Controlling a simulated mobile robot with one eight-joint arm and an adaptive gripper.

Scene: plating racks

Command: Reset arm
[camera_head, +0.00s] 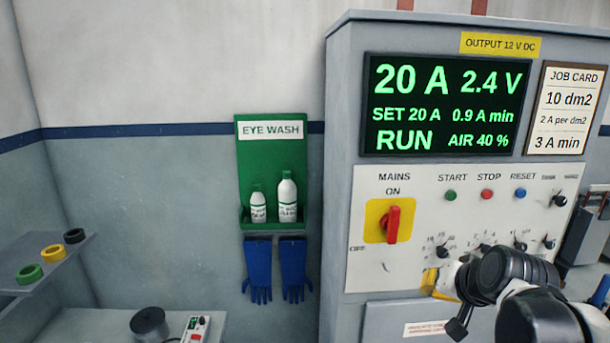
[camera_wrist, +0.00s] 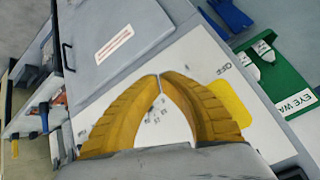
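My gripper (camera_wrist: 159,76) shows in the wrist view as two curved yellow fingers whose tips meet. It is shut, and only the pale panel shows in the gap between the fingers. In the head view my gripper (camera_head: 430,281) is a yellow patch in front of the lower part of the control panel (camera_head: 372,181), partly hidden by my dark arm. I cannot tell whether it touches the panel. The red mains switch (camera_head: 393,224) stands upright on its yellow plate, up and left of my gripper. The display (camera_head: 440,105) reads 20 A, 2.4 V and RUN.
Start, stop and reset buttons (camera_head: 486,195) and several knobs sit on the panel. A green eye wash station (camera_head: 270,160) with two bottles and blue gloves (camera_head: 274,268) hangs left of the cabinet. A shelf (camera_head: 50,262) with coloured rings is at far left.

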